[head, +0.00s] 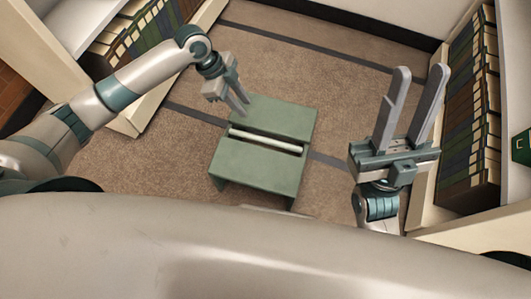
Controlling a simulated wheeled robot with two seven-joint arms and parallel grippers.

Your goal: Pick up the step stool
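The green step stool (258,165) stands on the carpet in the middle of the head view. It has two flat green surfaces with a pale bar (265,140) running across the gap between them. My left gripper (244,110) points down at the far left corner of the stool, its two fingers apart. Its tips overlap the stool's edge in the picture; I cannot tell whether they touch it. My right gripper (420,72) is open and empty, right of the stool and apart from it, with its fingers pointing up in the picture.
A shelf of books (140,35) stands at the upper left, and another bookshelf (468,110) runs along the right side. Carpet (310,75) with dark stripes lies clear behind the stool. A dark-edged wall closes the back.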

